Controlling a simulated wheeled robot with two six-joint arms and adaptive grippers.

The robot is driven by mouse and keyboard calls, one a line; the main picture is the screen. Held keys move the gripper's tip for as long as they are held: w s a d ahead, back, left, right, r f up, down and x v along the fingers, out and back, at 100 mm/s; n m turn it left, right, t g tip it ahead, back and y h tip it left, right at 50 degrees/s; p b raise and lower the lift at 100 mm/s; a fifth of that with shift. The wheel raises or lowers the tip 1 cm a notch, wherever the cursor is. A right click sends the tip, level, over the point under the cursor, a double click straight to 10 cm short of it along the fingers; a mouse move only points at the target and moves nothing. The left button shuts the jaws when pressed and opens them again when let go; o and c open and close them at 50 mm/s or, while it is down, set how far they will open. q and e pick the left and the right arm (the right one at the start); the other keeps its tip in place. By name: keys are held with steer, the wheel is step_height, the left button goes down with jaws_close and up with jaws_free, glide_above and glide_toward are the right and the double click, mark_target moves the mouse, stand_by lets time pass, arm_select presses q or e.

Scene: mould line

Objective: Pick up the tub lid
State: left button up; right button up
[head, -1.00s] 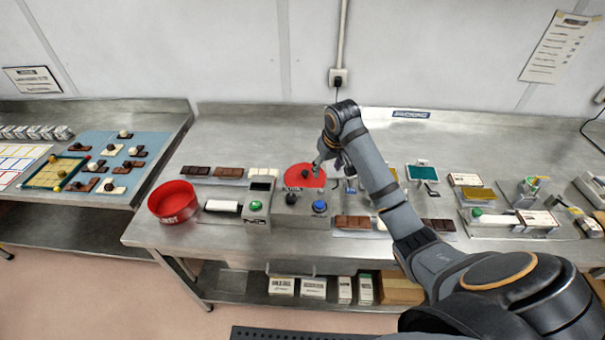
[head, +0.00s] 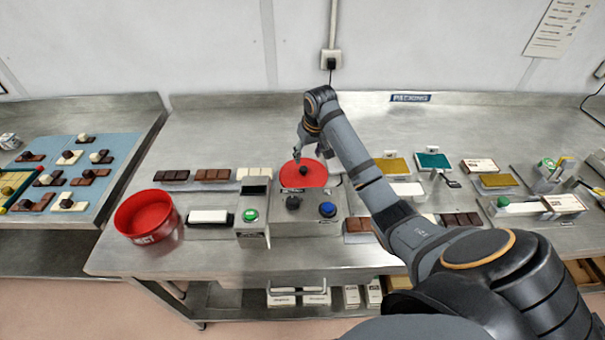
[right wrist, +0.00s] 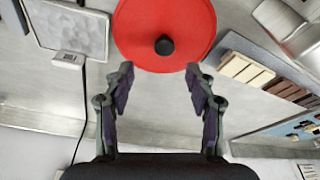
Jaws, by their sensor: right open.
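The tub lid (head: 296,175) is a round red disc with a dark knob in its middle. It lies on the steel bench behind the grey control box, which hides its front edge. The lid also shows in the right wrist view (right wrist: 192,22), with its knob (right wrist: 164,45) towards the fingers. My right gripper (head: 304,158) is above and at the back of the lid. In the right wrist view my right gripper (right wrist: 158,75) is open and empty, its fingertips short of the knob and apart from it. My left gripper is in no view.
A red tub (head: 147,217) stands open at the bench's left front. The control box (head: 290,215) with green and blue buttons is just before the lid. Chocolate bars (head: 212,175) lie left of the lid. Trays and pads (head: 433,161) lie to the right. The bench behind is clear.

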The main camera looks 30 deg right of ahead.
mark_target(303, 168)
steer(key=shift+f, duration=0.55)
steer(key=shift+w+f, duration=0.25)
steer(key=shift+f, duration=0.15)
steer(key=shift+w+f+p, duration=0.1)
steer(key=shift+f+p, duration=0.2)
steer(key=x, duration=0.2)
steer(key=p+x, duration=0.1)
steer(key=shift+a+f, duration=0.3)
steer(key=shift+f, duration=0.1)
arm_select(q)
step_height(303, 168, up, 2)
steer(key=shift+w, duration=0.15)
arm_select(e)
steer(key=shift+w+f, duration=0.15)
steer(key=shift+f, duration=0.25)
jaws_close()
